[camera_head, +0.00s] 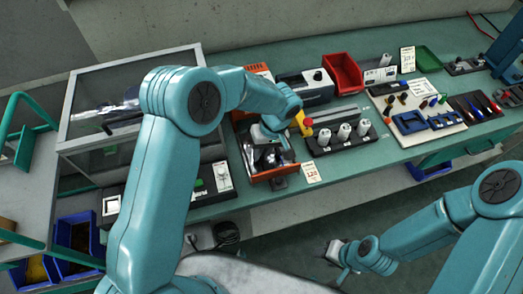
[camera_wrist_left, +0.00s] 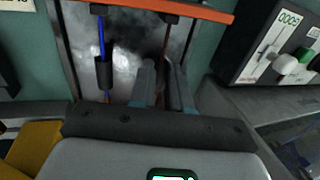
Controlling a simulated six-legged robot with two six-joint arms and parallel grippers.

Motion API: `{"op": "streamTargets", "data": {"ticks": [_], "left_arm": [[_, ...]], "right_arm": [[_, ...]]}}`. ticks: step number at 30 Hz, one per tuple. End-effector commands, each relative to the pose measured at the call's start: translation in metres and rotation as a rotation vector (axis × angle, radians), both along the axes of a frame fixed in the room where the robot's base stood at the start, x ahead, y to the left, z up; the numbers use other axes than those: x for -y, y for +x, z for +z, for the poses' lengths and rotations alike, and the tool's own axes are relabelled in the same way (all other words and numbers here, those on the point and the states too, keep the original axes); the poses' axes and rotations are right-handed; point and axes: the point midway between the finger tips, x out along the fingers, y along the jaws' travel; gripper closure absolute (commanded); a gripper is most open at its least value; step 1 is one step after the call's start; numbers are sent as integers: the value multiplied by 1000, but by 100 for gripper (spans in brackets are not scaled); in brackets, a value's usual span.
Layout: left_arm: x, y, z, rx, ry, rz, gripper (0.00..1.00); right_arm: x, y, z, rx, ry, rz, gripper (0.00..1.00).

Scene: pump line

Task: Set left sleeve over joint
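In the left wrist view, a blue wire (camera_wrist_left: 101,38) hangs from a black clip at the orange rim, with a black sleeve (camera_wrist_left: 103,72) around it. A reddish-brown wire (camera_wrist_left: 166,38) runs parallel to its right. My left gripper's grey fingers (camera_wrist_left: 166,85) are to the right of the black sleeve, apart from it, around the brown wire's lower part. I cannot tell whether they press on anything there. In the head view, my left gripper (camera_head: 268,132) points down into the orange-fronted box (camera_head: 272,173), hiding the wires. My right gripper (camera_head: 338,252) is low, away from the bench, and small.
Right of the box are a black holder (camera_head: 340,138) with several white cylinders, a yellow and red button (camera_head: 306,122) and a price-like card (camera_head: 311,173). A red bin (camera_head: 343,72) stands behind. A glass-topped case (camera_head: 95,110) is at left. A grey panel with knobs (camera_wrist_left: 275,45) is close at right.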

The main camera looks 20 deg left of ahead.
Motion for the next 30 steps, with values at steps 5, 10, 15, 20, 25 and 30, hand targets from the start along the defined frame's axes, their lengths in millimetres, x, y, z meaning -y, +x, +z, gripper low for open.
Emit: {"op": "streamTargets", "data": {"ticks": [5,10,15,20,25,30], "left_arm": [[-2,3,0,-1,1,2,100],[-17,28,-1,2,0,5,100],[-27,40,1,1,0,3,100],[-27,41,2,0,0,1,100],[-27,41,2,1,1,1,64],[-27,41,2,0,0,1,57]], "right_arm": [[0,0,-1,0,0,0,57],[0,0,-8,0,0,0,57],[0,0,-10,0,0,0,57],[0,0,-10,0,0,0,57],[0,0,-10,0,0,0,57],[0,0,-10,0,0,0,57]]}}
